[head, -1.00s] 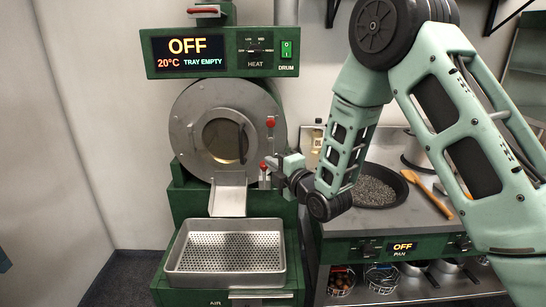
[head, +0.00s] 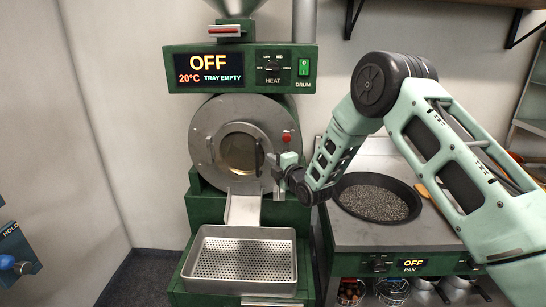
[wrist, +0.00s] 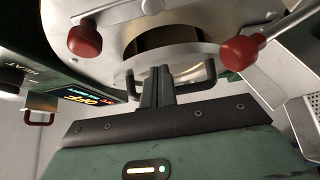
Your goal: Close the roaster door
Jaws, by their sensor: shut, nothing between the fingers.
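The roaster door (head: 205,148) is a round steel plate with a glass window (head: 239,152) and a dark handle (head: 260,158) at its right. My gripper (head: 276,164) is in front of the door's right edge, right of the handle. In the wrist view my gripper's fingers (wrist: 157,88) are together and empty. The dark bar handle (wrist: 210,78) shows just beyond them; whether they touch is unclear.
Red-knobbed levers (wrist: 238,52) stand close on both sides of my fingers. The chute (head: 242,208) and perforated tray (head: 240,262) lie below the door. A pan of dark grains (head: 375,198) is on the counter to the right. The control panel (head: 240,68) is above.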

